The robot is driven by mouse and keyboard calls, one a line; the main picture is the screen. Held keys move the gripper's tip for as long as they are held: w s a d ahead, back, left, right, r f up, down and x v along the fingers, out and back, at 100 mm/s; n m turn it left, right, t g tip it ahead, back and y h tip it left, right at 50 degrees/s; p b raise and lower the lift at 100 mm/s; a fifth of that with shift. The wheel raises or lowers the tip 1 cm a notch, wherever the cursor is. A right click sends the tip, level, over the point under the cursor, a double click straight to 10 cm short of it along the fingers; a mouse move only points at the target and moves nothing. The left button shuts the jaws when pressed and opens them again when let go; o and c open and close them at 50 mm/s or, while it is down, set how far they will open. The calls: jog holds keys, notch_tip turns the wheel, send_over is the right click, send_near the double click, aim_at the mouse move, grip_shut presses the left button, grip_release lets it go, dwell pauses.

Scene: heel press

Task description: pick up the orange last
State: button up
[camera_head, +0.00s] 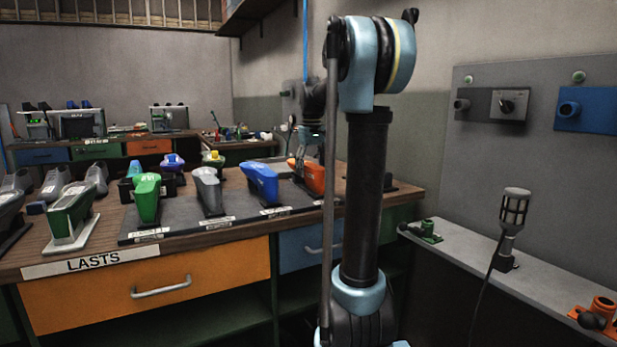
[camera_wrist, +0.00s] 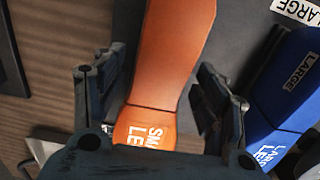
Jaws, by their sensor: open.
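The orange last (camera_head: 313,178) stands at the right end of the dark mat on the bench, partly hidden behind my arm in the head view. In the wrist view the orange last (camera_wrist: 172,50) runs down between the two fingers, with white lettering on its near end. My gripper (camera_wrist: 160,100) is open, with one finger on each side of the last. A gap shows at the left finger; the right finger is close beside the last, and I cannot tell if it touches. In the head view my gripper (camera_head: 308,150) is above the last, partly hidden.
A blue last (camera_head: 261,184) marked LARGE stands next to the orange one; it also shows at the right of the wrist view (camera_wrist: 288,85). Grey (camera_head: 208,191) and green (camera_head: 147,198) lasts stand further left on the mat (camera_head: 180,226). A lamp (camera_head: 514,212) stands on the right ledge.

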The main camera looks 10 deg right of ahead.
jog(key=shift+f, duration=0.6)
jog(key=c, duration=1.4)
jog(key=shift+o, duration=0.2)
jog(key=shift+r, duration=0.1)
